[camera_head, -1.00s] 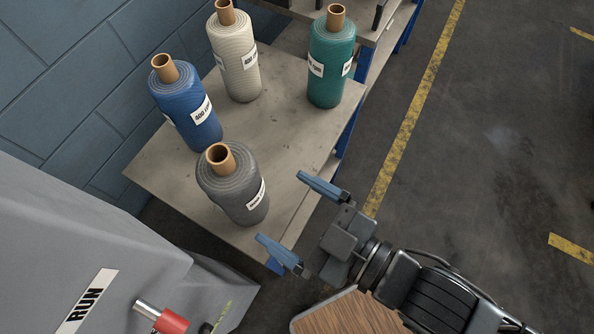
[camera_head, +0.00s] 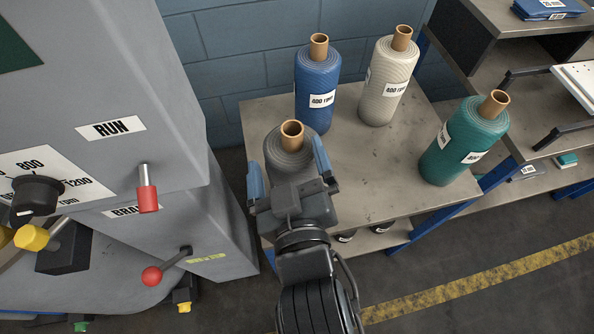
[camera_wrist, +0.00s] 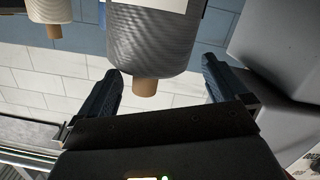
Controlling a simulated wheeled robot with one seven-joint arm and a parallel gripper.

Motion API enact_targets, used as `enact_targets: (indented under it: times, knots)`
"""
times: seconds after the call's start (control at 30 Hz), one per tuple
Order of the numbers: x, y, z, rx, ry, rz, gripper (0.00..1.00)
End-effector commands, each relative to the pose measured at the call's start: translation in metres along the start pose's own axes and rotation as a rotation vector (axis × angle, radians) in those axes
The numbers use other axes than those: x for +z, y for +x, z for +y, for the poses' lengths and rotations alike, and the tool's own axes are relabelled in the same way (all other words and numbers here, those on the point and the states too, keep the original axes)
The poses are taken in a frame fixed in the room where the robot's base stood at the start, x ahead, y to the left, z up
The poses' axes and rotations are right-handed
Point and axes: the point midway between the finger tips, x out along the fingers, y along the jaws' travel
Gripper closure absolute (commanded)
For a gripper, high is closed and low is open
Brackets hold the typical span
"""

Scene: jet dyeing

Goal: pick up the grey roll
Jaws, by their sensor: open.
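The grey roll (camera_head: 283,148) stands upright on the table, its brown core (camera_head: 291,133) sticking out at the top. My gripper (camera_head: 289,176) is open, with one blue finger on each side of the roll in the head view; it hides the roll's lower part. In the wrist view the grey roll (camera_wrist: 150,40) appears upside down ahead of my open gripper (camera_wrist: 160,85), its core between the two fingers.
A blue roll (camera_head: 317,85), a cream roll (camera_head: 388,80) and a green roll (camera_head: 463,142) stand on the same table (camera_head: 370,180). A grey machine (camera_head: 110,90) with levers is close on the left. Shelving (camera_head: 500,50) stands at the right.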

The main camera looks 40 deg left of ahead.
Motion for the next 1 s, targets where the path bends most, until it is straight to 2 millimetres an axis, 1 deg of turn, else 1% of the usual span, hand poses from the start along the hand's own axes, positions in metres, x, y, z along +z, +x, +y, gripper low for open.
enact_targets:
  times: [0.03,0.1,0.23,0.37,0.57,1.0]
  knots:
    - [-0.006,0.009,0.002,0.000,0.000,0.002,0.00]
    - [-0.008,0.019,0.004,0.001,0.000,0.001,0.00]
    - [-0.005,0.034,0.003,0.000,0.000,0.000,0.00]
    - [-0.004,0.039,0.003,0.001,0.001,0.000,0.00]
    - [-0.004,0.038,0.003,0.001,0.001,0.000,0.01]
    - [-0.004,0.038,0.003,0.001,0.001,-0.001,0.43]
